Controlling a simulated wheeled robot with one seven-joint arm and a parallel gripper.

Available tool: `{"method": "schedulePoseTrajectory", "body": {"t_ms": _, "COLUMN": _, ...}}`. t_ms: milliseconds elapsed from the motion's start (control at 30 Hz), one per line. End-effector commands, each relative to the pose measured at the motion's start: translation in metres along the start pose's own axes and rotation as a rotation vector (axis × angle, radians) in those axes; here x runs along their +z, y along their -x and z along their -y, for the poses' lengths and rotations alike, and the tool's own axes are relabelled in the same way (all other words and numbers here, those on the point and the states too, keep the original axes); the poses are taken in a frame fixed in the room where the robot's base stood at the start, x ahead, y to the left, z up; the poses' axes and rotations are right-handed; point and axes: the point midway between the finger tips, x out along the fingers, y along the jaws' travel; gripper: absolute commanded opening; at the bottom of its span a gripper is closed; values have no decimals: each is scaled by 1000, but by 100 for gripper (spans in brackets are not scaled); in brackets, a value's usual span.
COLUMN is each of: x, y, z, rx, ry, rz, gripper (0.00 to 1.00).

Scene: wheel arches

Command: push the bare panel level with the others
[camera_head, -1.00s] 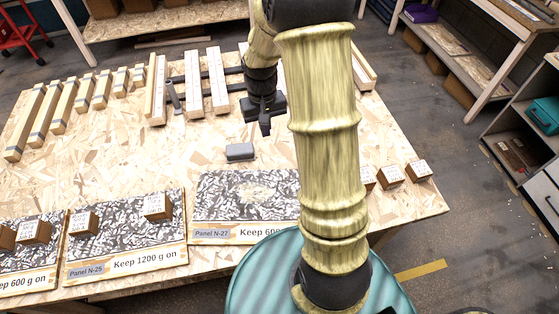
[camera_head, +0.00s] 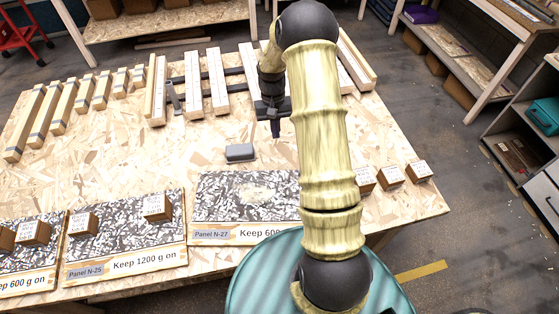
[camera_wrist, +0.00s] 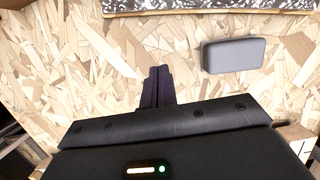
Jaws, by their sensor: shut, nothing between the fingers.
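The bare panel, Panel N-27 (camera_head: 215,205), lies on the table with a speckled black-and-white top, a pale worn patch and no boxes on it. Its label reads "Keep 600 g on", partly hidden by my arm. Its front edge sits farther back than that of Panel N-25 (camera_head: 105,240) at its left. My gripper (camera_head: 275,130) is shut and empty, beyond the panel's far side, fingers pointing down. In the wrist view the closed fingers (camera_wrist: 157,82) are over bare board, apart from the panel's edge strip (camera_wrist: 200,9) at the top.
A grey block (camera_head: 240,152) lies between my gripper and the panel; it also shows in the wrist view (camera_wrist: 234,55). Small boxes (camera_head: 157,208) stand on the left panels, more (camera_head: 390,174) at right. Wooden bars (camera_head: 193,85) lie at the back.

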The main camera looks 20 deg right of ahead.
Motion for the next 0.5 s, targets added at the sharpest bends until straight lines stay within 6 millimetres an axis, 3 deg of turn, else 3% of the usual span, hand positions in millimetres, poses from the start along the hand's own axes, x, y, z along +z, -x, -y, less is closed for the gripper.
{"method": "schedulePoseTrajectory", "body": {"t_ms": 500, "x": 2, "y": -87, "z": 0, "rx": -1, "ry": 1, "rz": 5, "gripper": 0}}
